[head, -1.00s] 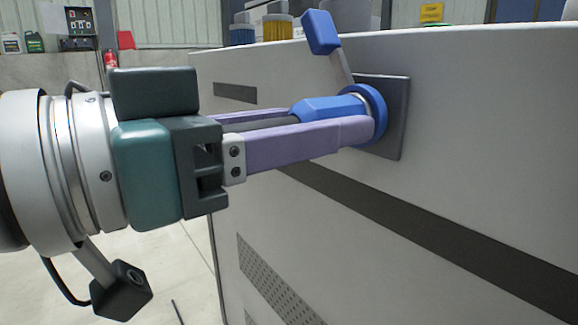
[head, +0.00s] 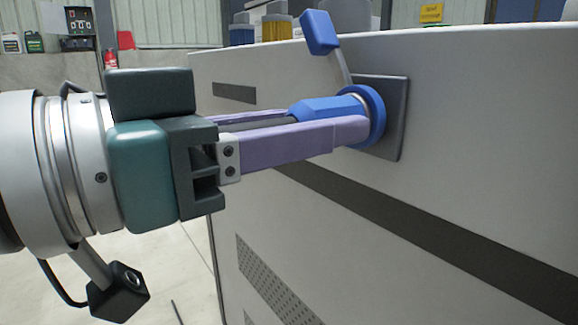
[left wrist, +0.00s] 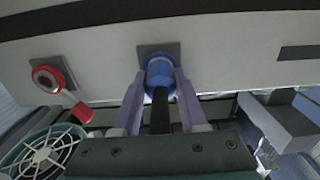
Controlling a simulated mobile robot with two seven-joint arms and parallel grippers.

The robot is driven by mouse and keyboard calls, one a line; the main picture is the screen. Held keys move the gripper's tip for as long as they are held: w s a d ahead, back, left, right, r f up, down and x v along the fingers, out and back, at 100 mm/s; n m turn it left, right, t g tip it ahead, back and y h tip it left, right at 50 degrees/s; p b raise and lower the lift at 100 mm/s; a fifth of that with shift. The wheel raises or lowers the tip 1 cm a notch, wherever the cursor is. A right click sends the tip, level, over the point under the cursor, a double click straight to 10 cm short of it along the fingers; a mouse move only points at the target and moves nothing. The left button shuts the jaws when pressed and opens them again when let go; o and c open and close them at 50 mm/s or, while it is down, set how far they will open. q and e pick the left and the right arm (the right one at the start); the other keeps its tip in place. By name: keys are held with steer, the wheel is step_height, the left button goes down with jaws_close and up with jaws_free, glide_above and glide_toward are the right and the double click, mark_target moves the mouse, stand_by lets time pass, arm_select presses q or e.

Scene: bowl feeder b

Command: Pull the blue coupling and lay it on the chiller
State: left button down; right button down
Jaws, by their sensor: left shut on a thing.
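The blue coupling (head: 336,105) sits at a square grey plate (head: 397,120) on the side of the white chiller (head: 470,130), with a dark hose running back from it between my fingers. A blue lever handle (head: 320,32) sticks up beside it. My left gripper (head: 350,122) comes in from the left and is shut on the coupling, with its purple fingers on either side. The left wrist view also shows the coupling (left wrist: 159,72) between the fingertips, in front of its plate. Whether it is still seated cannot be told. My right gripper is not in view.
In the left wrist view, a red coupling with a red lever (left wrist: 50,80) sits on its own plate left of the blue one. A dark band (head: 420,225) crosses the chiller's side.

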mark_target(235, 125)
arm_select(q)
steer(key=shift+b+v, duration=0.55)
steer(key=shift+v, duration=2.2)
steer(key=shift+r, duration=0.1)
